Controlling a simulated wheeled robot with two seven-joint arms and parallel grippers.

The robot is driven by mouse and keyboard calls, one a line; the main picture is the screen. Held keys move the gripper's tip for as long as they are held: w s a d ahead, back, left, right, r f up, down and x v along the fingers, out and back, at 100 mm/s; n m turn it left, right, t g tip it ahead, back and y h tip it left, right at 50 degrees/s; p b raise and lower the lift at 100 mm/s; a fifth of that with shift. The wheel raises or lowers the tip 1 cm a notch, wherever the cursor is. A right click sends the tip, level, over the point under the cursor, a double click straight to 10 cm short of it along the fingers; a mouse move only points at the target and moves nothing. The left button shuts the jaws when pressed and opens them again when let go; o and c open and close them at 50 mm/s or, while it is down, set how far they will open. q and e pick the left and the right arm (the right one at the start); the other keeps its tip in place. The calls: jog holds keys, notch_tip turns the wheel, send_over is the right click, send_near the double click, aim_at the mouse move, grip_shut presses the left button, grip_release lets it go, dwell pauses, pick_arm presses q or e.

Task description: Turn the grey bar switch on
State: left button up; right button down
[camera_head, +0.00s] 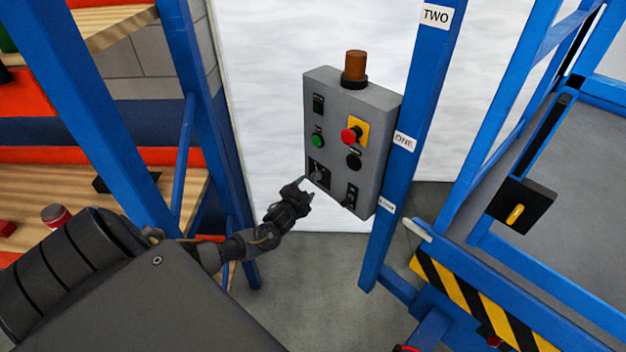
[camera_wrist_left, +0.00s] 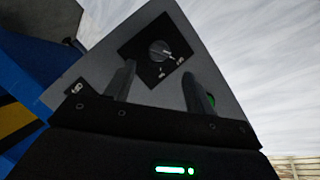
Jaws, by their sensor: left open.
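The grey bar switch (camera_head: 319,174) is a round grey knob on a black square plate, low on the left of the grey control box's front. In the left wrist view the knob (camera_wrist_left: 160,50) shows beyond the fingers, with small white labels beside it that I cannot read surely. My left gripper (camera_head: 308,190) is open and empty, just in front of the box near the switch. In the left wrist view its two fingers (camera_wrist_left: 160,88) stand apart, below the knob and to either side of it. They look clear of the knob.
The grey box (camera_head: 381,118) hangs on a blue post (camera_head: 412,98). It carries a red stop button (camera_head: 349,135) on yellow, a green button (camera_head: 317,141), black controls and an orange lamp (camera_head: 355,66). Wooden shelves (camera_head: 165,192) stand left, a blue frame right.

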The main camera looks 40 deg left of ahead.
aim_at(314, 178)
pick_arm(q)
jog(key=b+x, duration=0.1)
jog(key=x, duration=0.1)
jog(key=b+x, duration=0.1)
jog(key=x, duration=0.1)
jog(key=b+x, duration=0.1)
jog(key=x, duration=0.1)
jog(key=shift+f+b, duration=0.35)
jog(key=shift+b, duration=0.05)
jog(key=shift+b+x, duration=0.65)
jog(key=shift+x, duration=0.2)
jog(key=shift+r, duration=0.25)
jog(key=shift+c, duration=0.2)
